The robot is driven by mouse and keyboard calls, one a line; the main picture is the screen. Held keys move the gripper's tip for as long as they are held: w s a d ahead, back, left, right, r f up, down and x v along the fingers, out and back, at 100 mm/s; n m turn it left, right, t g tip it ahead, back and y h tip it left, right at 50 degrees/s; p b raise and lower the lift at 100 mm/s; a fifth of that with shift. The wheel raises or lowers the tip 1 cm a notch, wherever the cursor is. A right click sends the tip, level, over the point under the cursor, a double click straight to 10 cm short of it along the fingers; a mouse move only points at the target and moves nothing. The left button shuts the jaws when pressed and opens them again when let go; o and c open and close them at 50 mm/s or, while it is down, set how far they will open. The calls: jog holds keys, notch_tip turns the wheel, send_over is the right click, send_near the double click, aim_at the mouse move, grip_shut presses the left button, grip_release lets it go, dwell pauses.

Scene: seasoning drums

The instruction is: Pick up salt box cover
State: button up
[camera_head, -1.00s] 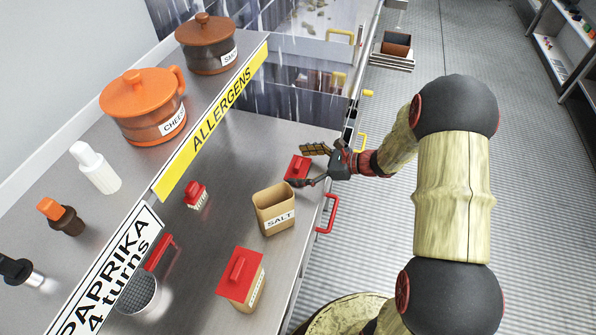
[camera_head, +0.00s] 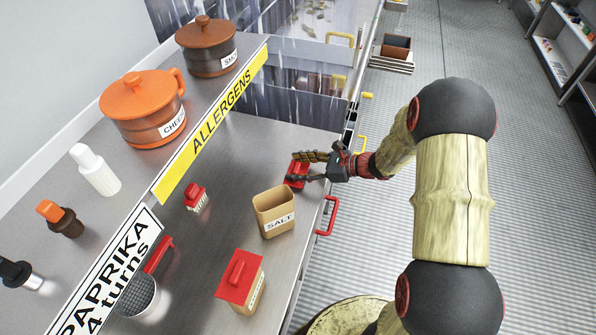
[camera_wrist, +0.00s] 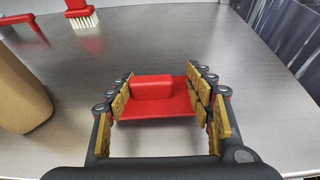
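The salt box cover is a flat red lid with a raised block handle, lying on the metal counter. In the wrist view the red cover (camera_wrist: 154,98) lies between the two fingers of my gripper (camera_wrist: 162,95), with a gap visible on both sides of its handle. In the head view my gripper (camera_head: 310,167) is low over the cover (camera_head: 298,179), which is partly hidden by the fingers. My gripper is open. The open tan salt box (camera_head: 275,214) stands upright just in front of the cover, labelled SALT.
A second tan box with a red lid (camera_head: 241,280) stands nearer the front. A small red brush (camera_head: 196,197) and a red-handled strainer (camera_head: 140,292) lie to the left. Pots (camera_head: 142,105) stand on the raised shelf. A red drawer handle (camera_head: 330,215) lines the counter's right edge.

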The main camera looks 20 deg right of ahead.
jog(key=c, duration=0.5)
jog(key=shift+r, duration=0.15)
